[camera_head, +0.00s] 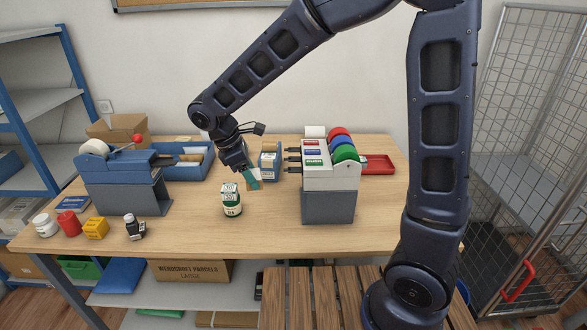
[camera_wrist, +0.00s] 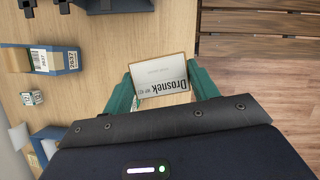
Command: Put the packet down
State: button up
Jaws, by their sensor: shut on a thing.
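A small packet (camera_wrist: 162,82), pale with a brown edge and a white printed label reading "Drosnek", sits between the teal fingers of my gripper (camera_wrist: 160,95) in the wrist view. The fingers are shut on its two sides. In the head view my gripper (camera_head: 251,178) is over the middle of the wooden counter (camera_head: 180,205), and the packet's tan edge (camera_head: 257,185) shows beside the fingers, mostly hidden. The packet appears to be held above the counter; the exact gap cannot be told.
Small jars and boxes (camera_head: 95,228) line the left front. Counter in front of the roll dispenser is partly clear.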

jog(key=w+d+r, duration=0.1)
jog(key=w+d, duration=0.3)
jog(key=w, duration=1.1)
jog(key=w+d+r, duration=0.1)
jog(key=w+d, duration=0.2)
jog(key=w, duration=1.1)
jog(key=w+d+m, duration=0.2)
jog(key=w+d, duration=2)
jog(key=d, duration=0.2)
jog(key=w+d+f+g, duration=0.1)
jog(key=w+d, duration=0.3)
jog(key=d, duration=0.8)
jog(key=w+d+f, duration=0.1)
jog(key=w+d, duration=0.2)
jog(key=d, duration=1)
notch_tip(320, 180, down, 20)
jog(key=shift+w+r, duration=0.1)
jog(key=shift+r, duration=0.1)
jog(key=shift+f, duration=0.1)
